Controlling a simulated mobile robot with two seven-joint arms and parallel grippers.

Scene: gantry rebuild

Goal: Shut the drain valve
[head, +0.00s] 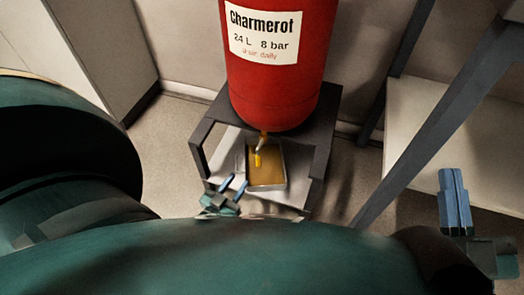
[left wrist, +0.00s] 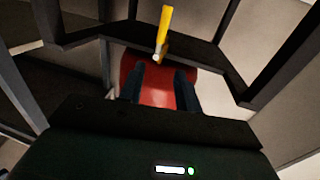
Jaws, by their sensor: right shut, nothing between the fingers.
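The drain valve (head: 263,142) hangs from the bottom of the red tank (head: 275,85). Its yellow lever (head: 257,160) points down, away from the tank, over a tray (head: 283,172) holding brown liquid. In the left wrist view the yellow lever (left wrist: 164,28) stands above the small valve body (left wrist: 156,57), and the red tank (left wrist: 158,96) fills the gap behind the fingers. My left gripper (head: 236,184) is open and empty, just left of and nearer than the tray; its fingers (left wrist: 161,72) point toward the valve, apart from the lever. My right gripper (head: 454,172) is shut and empty at far right.
A dark stand (head: 322,140) carries the tank, and its legs and bars frame the space around the valve. A grey slanted post (head: 425,130) and a pale panel (head: 440,140) stand on the right. A pale cabinet (head: 105,45) stands at back left.

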